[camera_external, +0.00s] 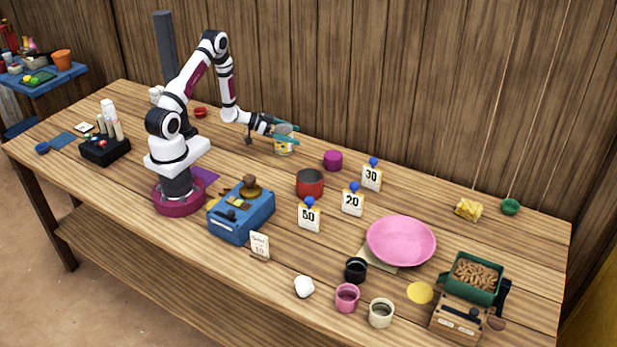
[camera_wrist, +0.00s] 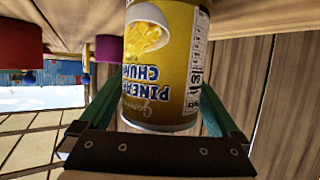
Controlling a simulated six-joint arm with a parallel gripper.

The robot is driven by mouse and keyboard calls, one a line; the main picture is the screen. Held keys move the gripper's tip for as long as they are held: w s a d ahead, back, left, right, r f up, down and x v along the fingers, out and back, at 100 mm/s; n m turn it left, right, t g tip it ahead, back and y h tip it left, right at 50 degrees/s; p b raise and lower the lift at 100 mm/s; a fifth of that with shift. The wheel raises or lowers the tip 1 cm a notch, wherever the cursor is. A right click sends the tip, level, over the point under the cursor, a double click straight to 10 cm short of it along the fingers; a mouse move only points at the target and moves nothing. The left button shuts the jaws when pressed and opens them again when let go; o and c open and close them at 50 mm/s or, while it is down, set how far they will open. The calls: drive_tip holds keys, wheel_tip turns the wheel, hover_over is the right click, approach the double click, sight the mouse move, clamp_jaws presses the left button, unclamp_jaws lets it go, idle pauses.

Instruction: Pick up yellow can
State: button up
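The yellow can (camera_external: 284,148) is at the back of the table near the wooden wall, in front of my gripper (camera_external: 287,133). The gripper's teal fingers reach along both sides of the can near its top. In the wrist view the can (camera_wrist: 160,65) fills the upper middle, with its pineapple chunks label upside down. It sits between the two fingers of my gripper (camera_wrist: 160,100), very close to both. I cannot tell whether the fingers press on it or whether it touches the table; its far end is cut off in the wrist view.
A purple pot (camera_external: 332,160) and a red pot (camera_external: 310,184) stand to the right of the can. Number signs (camera_external: 371,177), a blue box (camera_external: 241,214) and a pink bowl (camera_external: 401,241) are farther forward.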

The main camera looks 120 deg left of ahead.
drive_tip(key=c, duration=1.4)
drive_tip(key=shift+c, duration=0.2)
drive_tip(key=shift+r, duration=0.15)
